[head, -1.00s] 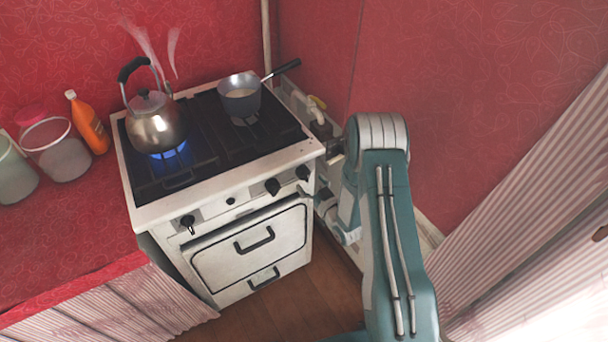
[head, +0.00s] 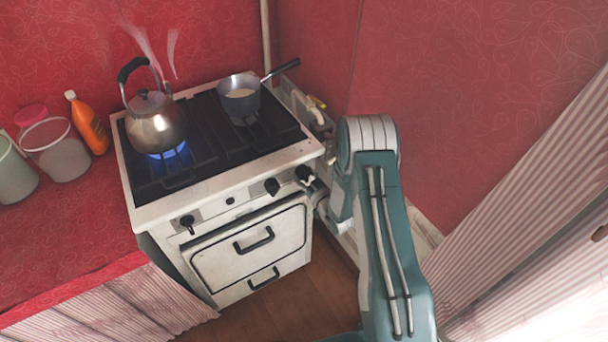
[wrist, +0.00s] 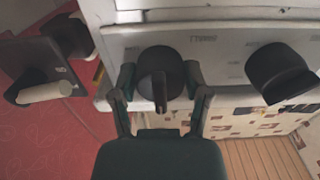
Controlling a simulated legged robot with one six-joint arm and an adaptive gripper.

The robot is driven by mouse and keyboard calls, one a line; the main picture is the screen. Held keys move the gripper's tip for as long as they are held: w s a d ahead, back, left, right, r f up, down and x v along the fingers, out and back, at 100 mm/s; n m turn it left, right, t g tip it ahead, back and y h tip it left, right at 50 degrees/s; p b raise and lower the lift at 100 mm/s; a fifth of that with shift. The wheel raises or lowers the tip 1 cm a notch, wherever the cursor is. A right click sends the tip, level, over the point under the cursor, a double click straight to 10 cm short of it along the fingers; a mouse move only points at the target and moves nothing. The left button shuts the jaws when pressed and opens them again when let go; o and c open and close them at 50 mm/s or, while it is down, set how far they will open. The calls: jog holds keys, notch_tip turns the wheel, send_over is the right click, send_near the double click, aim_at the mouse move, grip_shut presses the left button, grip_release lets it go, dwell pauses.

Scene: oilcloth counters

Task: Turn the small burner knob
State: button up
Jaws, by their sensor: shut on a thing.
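The stove (head: 228,186) is white, with black burner grates on top and black knobs along its front panel. The rightmost knob (head: 303,172) is beside the end of my arm in the head view. In the wrist view the round black knob with a raised grip bar (wrist: 159,78) is between the two fingers of my gripper (wrist: 160,82), which is shut on it. The bar points down in that picture. Another black knob (wrist: 281,72) stands apart to the right. In the head view my gripper is small and partly hidden by my arm.
A steaming kettle (head: 156,122) sits over a blue flame at the left burner. A saucepan (head: 238,97) stands at the back right, handle toward the wall. An orange bottle (head: 88,124) and jars are on the red counter (head: 70,225). The wooden floor (head: 290,300) is clear.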

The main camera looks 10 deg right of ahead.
jog(key=shift+m, duration=0.3)
jog(key=m, duration=0.6)
jog(key=shift+w+r, duration=0.1)
jog(key=m, duration=2)
jog(key=shift+f, duration=0.2)
jog(key=shift+m, duration=0.3)
jog(key=o, duration=1.2)
jog(key=shift+c, duration=0.2)
jog(key=shift+r, duration=0.1)
